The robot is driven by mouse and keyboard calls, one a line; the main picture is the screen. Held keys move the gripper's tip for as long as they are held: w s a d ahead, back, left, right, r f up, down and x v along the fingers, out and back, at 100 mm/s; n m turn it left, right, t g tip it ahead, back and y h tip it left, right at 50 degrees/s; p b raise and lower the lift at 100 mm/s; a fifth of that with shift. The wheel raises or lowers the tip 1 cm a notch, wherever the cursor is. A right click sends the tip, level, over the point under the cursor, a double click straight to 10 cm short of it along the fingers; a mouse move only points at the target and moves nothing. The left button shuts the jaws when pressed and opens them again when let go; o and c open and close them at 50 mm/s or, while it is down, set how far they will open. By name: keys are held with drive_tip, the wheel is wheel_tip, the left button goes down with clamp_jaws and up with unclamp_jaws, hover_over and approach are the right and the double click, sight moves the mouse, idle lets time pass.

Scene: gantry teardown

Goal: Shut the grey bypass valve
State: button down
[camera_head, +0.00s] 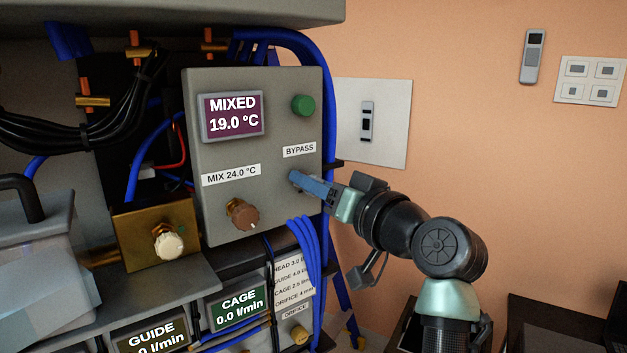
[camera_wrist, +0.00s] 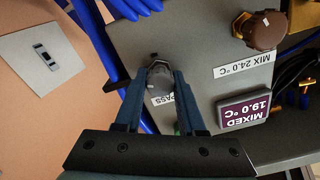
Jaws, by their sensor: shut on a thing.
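The grey bypass valve knob (camera_wrist: 159,78) sits on the grey panel (camera_head: 270,100), near the label BYPASS. In the head view my gripper (camera_head: 296,179) reaches it from the right and its fingers hide most of the knob. In the wrist view my gripper (camera_wrist: 158,80) has one finger on each side of the knob, shut on it. The wrist picture is upside down relative to the panel text. The knob's exact turn angle cannot be told. The display (camera_head: 233,115) reads MIXED 19.0 °C.
A brown mix knob (camera_head: 242,214) sits left of my gripper, under the label MIX 24.0 °C. A green button (camera_head: 303,106) is above. Blue hoses (camera_head: 306,245) hang just below my fingers. A CAGE display (camera_head: 238,310) reads 0.0 l/min. Free room lies right of the panel.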

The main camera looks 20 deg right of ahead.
drive_tip(key=m+p, duration=0.2)
drive_tip(key=m, duration=0.4)
drive_tip(key=m+p, duration=0.2)
drive_tip(key=m, duration=0.1)
drive_tip(key=shift+m, duration=0.4)
drive_tip(key=shift+d+f+m+p, duration=0.1)
drive_tip(key=shift+m+p, duration=0.8)
drive_tip(key=shift+m, duration=0.6)
drive_tip(key=c, duration=0.5)
unclamp_jaws()
drive_tip(key=shift+s+f, duration=0.1)
drive_tip(key=shift+s, duration=0.05)
